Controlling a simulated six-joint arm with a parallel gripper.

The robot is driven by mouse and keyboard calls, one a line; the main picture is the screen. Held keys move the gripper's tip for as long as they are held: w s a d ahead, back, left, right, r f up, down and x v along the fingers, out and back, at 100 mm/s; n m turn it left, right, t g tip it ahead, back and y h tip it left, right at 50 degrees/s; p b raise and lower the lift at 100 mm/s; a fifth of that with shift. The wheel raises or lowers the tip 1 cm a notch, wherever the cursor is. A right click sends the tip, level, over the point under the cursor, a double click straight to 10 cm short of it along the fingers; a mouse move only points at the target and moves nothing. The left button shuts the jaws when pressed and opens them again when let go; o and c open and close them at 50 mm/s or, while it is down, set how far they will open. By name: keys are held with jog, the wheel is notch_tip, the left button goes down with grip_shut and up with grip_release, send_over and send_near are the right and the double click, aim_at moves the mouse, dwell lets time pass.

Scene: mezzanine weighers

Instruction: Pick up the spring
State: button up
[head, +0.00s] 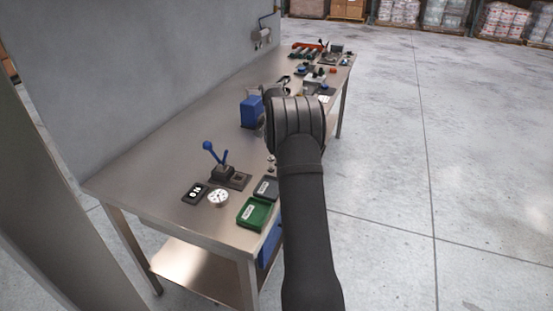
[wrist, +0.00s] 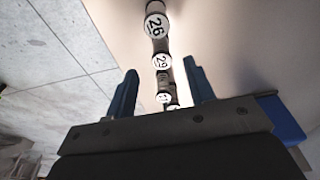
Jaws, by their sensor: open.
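I cannot make out a spring for certain in either view. In the wrist view a row of small dark cylinders with white numbered faces runs between and beyond my fingers: one marked 26 (wrist: 156,24), one marked 29 (wrist: 162,61) and a smaller one (wrist: 164,97) nearer the gripper. Another, partly hidden, sits behind the right finger's side. My gripper (wrist: 162,74) is open, its two blue fingers apart with nothing clasped. In the head view my dark arm hides the gripper and part of the bench; small pieces (head: 271,160) show at the arm's left edge.
The steel bench (head: 150,178) runs along a grey wall. On it are a blue box (head: 252,112), a blue-handled lever device (head: 222,170), a black display (head: 195,193), a white dial (head: 218,198), a green tray (head: 254,213) and a grey tray (head: 266,189). Several items crowd the far end.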

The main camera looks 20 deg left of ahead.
jog(key=shift+w+a+f, duration=0.1)
jog(key=shift+w+f, duration=0.1)
jog(key=shift+f, duration=1.35)
jog(key=shift+w+a+f, duration=0.1)
jog(key=shift+w+f, duration=0.1)
jog(key=shift+f, duration=1.3)
jog(key=shift+c, duration=0.3)
jog(key=c, duration=1)
